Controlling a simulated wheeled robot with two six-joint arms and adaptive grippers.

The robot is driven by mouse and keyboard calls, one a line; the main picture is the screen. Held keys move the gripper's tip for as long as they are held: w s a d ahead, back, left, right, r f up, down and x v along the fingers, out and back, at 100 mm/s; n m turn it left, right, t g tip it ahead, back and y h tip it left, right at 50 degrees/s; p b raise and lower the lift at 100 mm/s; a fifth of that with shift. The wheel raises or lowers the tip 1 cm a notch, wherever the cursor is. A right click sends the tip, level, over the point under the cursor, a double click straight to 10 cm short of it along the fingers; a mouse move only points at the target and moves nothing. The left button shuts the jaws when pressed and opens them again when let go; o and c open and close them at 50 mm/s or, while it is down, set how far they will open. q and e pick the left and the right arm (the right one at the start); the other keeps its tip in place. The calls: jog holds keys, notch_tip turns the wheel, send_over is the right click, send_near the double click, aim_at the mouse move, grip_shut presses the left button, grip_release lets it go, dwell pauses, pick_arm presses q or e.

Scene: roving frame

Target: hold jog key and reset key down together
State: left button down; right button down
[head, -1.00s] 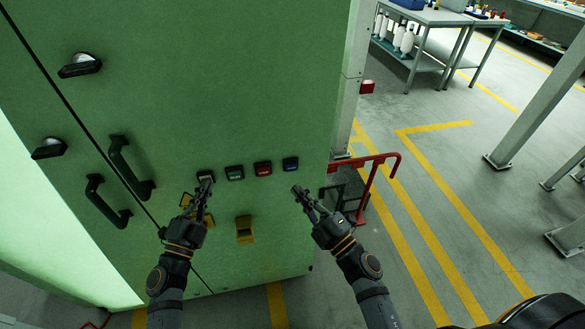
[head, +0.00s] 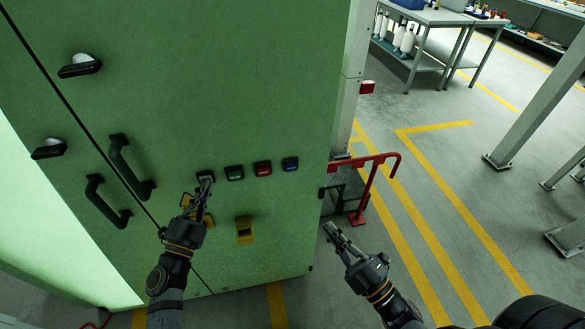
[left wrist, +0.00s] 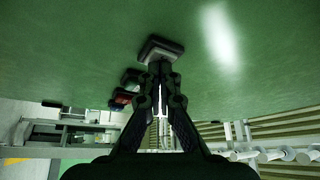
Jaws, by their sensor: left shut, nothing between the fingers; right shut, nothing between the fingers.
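A row of keys sits on the green cabinet front: a pale grey key (head: 205,175), a green key (head: 235,173), a red key (head: 262,168) and a blue key (head: 290,164). I cannot read which are jog and reset. My left gripper (head: 205,183) is shut and empty, its tips at the lower edge of the grey key. In the left wrist view those tips overlap the grey key (left wrist: 160,48); I cannot tell whether they press it. My right gripper (head: 330,228) is shut and empty, below and right of the keys, apart from the cabinet.
Yellow fittings, one a yellow block (head: 245,230), sit below the keys. Black door handles (head: 130,168) stick out at left. A red rail (head: 372,180) stands right of the cabinet. The floor at right is open, with yellow lines.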

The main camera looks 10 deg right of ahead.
dwell(0.3)
pick_arm(q)
jog(key=s, duration=0.6)
jog(key=shift+s+p, duration=0.2)
jog(key=shift+p, duration=0.2)
pick_arm(e)
jog(key=shift+r, duration=0.4)
